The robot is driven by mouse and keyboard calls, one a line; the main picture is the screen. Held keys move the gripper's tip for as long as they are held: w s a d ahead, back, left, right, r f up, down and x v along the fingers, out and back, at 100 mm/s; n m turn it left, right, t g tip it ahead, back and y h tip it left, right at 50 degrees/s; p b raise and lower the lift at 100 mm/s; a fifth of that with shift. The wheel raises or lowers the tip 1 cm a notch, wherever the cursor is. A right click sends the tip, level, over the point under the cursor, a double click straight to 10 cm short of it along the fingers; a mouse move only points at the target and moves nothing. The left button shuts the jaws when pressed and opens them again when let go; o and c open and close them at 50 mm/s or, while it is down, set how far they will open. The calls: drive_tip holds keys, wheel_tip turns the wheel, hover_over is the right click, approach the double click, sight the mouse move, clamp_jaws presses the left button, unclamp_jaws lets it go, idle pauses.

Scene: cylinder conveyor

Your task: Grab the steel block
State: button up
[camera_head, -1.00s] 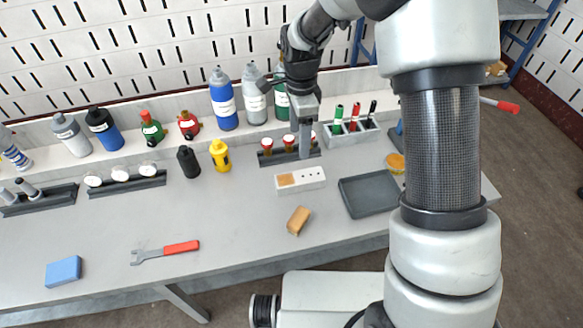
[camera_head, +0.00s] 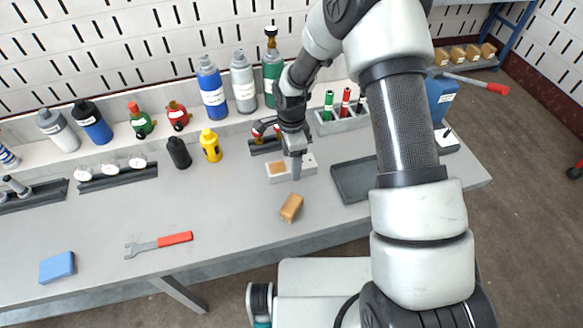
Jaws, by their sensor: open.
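No block that plainly looks like bare steel shows. A small tan-brown block (camera_head: 291,207) lies tilted on the grey workbench (camera_head: 220,205), near its front edge. A blue block (camera_head: 57,267) lies at the bench's front left. My gripper (camera_head: 296,170) points down over the white holder (camera_head: 307,168), behind the tan-brown block and apart from it. It is open; its fingers appear edge-on and hold nothing that I can see. The gripper hides part of the holder, which has a tan square (camera_head: 277,168) at its left end.
A grey tray (camera_head: 355,183) lies right of the holder. A red-handled wrench (camera_head: 160,244) lies at the front left. Gas cylinders (camera_head: 212,88) and bottles line the back. A yellow bottle (camera_head: 211,146) and a black one (camera_head: 179,153) stand ahead of them. The bench's left middle is clear.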

wheel_tip(320, 180, down, 2)
drive_tip(key=shift+f, duration=0.15)
drive_tip(key=c, duration=1.4)
drive_tip(key=shift+r, duration=0.2)
